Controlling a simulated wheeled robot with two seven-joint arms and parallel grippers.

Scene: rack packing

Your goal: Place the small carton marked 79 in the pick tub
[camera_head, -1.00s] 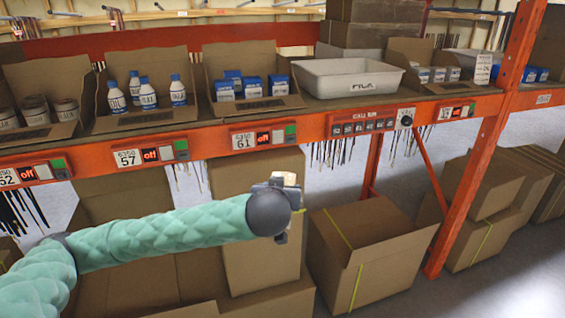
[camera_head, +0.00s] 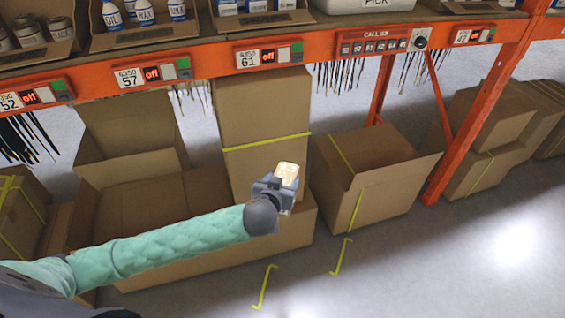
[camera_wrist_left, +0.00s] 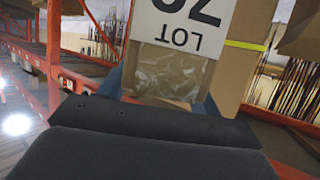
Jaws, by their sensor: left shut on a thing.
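My left gripper (camera_head: 276,187) is shut on a small carton (camera_head: 287,173), pale tan in the head view, low in front of the rack. In the left wrist view the carton (camera_wrist_left: 175,72) is brown with a white label reading LOT upside down. The number above it is partly cut off by the frame edge. The pick tub (camera_head: 366,5) is white and marked PICK, on the shelf above and right of the gripper. Only its lower front shows at the top edge. My right gripper is not in view.
The orange shelf beam (camera_head: 208,66) carries button modules and crosses above my gripper. Large boxes stand below, including an open one (camera_head: 374,200) on the right and a tall one (camera_head: 262,110) behind the gripper. An orange upright (camera_head: 478,130) stands farther right. The floor in front is clear.

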